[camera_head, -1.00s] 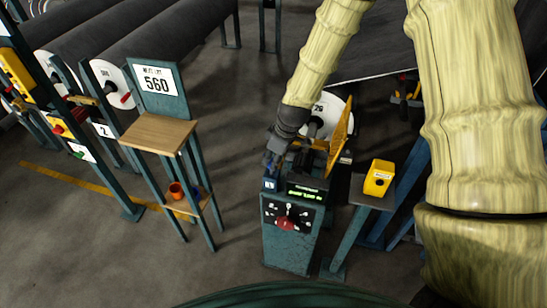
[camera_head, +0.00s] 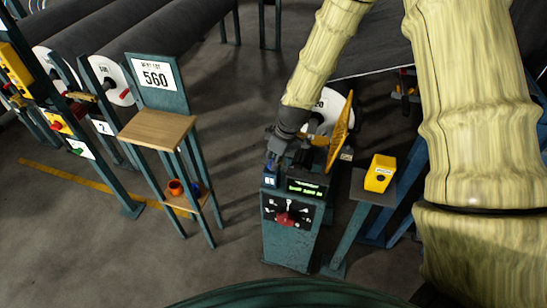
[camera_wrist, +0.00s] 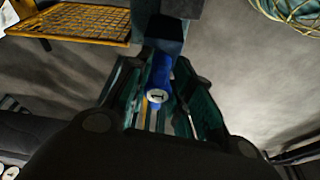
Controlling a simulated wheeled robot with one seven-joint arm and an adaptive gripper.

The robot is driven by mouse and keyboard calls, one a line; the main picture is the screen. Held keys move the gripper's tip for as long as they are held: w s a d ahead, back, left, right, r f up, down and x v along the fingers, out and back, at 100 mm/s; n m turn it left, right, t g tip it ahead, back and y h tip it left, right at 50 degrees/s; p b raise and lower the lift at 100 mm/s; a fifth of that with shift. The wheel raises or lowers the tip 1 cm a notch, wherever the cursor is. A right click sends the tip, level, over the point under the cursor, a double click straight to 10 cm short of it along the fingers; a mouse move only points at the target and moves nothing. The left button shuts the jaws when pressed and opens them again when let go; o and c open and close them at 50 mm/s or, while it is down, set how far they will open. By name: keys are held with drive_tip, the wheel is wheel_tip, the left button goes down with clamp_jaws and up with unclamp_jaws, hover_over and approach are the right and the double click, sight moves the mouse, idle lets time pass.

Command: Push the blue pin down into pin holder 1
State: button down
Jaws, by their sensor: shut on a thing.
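The blue pin (camera_wrist: 160,72) is upright between my gripper's fingers in the wrist view, its pale end marked "1" facing the camera. My gripper (camera_wrist: 157,92) is shut on it. In the head view my gripper (camera_head: 272,160) is low over the left top corner of the teal console (camera_head: 290,238), above a small blue-and-white tag (camera_head: 269,181) that appears to mark pin holder 1. The holder's opening and the pin's lower end are hidden, so I cannot tell how deep the pin sits.
A yellow mesh guard (camera_head: 340,125) stands right beside my gripper. The console has a lit display (camera_head: 304,187) and a red knob (camera_head: 285,219). A yellow box (camera_head: 380,173) is on a stand at right. A wooden-topped stand (camera_head: 158,131) is at left, with open floor between.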

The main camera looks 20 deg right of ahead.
drive_tip(key=shift+f, duration=0.5)
drive_tip(key=c, duration=1.2)
unclamp_jaws()
drive_tip(key=shift+o, duration=0.2)
drive_tip(key=v, duration=1.2)
